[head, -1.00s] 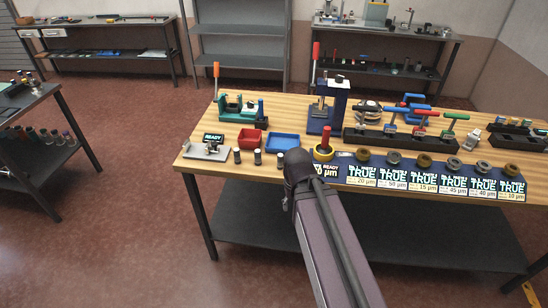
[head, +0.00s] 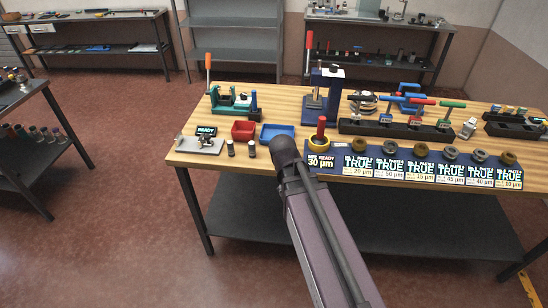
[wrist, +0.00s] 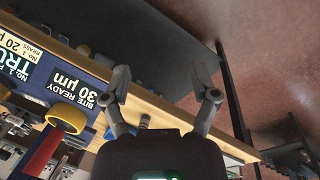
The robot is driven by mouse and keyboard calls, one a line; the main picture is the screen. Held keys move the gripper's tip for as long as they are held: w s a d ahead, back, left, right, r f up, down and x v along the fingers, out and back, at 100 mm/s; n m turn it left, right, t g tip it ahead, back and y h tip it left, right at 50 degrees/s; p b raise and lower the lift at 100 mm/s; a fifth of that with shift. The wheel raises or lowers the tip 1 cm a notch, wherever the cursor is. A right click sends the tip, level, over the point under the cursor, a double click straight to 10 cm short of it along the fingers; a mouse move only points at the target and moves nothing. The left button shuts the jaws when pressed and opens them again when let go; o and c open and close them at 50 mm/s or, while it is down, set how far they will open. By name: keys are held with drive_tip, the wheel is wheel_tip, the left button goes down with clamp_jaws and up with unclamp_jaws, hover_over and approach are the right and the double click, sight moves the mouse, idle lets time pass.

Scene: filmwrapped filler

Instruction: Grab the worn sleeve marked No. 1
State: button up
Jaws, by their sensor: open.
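A row of short ring-shaped sleeves stands on a blue strip at the bench front in the head view. The brass-coloured sleeve (head: 359,146) at its left end stands behind a card reading 20 µm. The sleeve is not clearly seen there. My gripper (wrist: 166,75) is open and empty, with its fingers over the bench's front edge. In the head view my arm's end is left of the sleeve, and the fingers are hidden.
A yellow ring with a red handle (head: 321,134) stands behind a card reading 30 µm, between my arm and the sleeve. It also shows in the wrist view (wrist: 67,118). Red (head: 243,130) and blue (head: 277,132) trays sit left. Floor in front is clear.

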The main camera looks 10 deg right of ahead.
drive_tip(key=w+a+f+n+t+h+b, duration=0.1)
drive_tip(key=w+a+f+n+h+b, duration=0.15)
drive_tip(key=w+n, duration=0.3)
drive_tip(key=w+a+f+n+t+h+b, duration=0.1)
drive_tip(key=w+n+h+b, duration=0.25)
drive_tip(key=w, duration=0.25)
drive_tip(key=w+a+r+n+t+h+b, duration=0.1)
drive_tip(key=w+a+n+t+h+b, duration=0.2)
drive_tip(key=w+a+n+b, duration=0.3)
drive_tip(key=w+a+n+h, duration=0.1)
drive_tip(key=w+a+n, duration=0.1)
drive_tip(key=w+n, duration=0.1)
drive_tip(key=shift+w+a+r+n, duration=0.15)
drive_tip(key=shift+a+r+n, duration=0.2)
drive_tip(key=shift+n, duration=0.35)
drive_tip(key=shift+d, duration=0.1)
drive_tip(key=b+x, duration=0.3)
drive_tip(key=x, duration=0.4)
drive_tip(key=shift+w+d+f, duration=0.15)
drive_tip(key=shift+w+d, duration=0.2)
drive_tip(key=shift+d, duration=0.4)
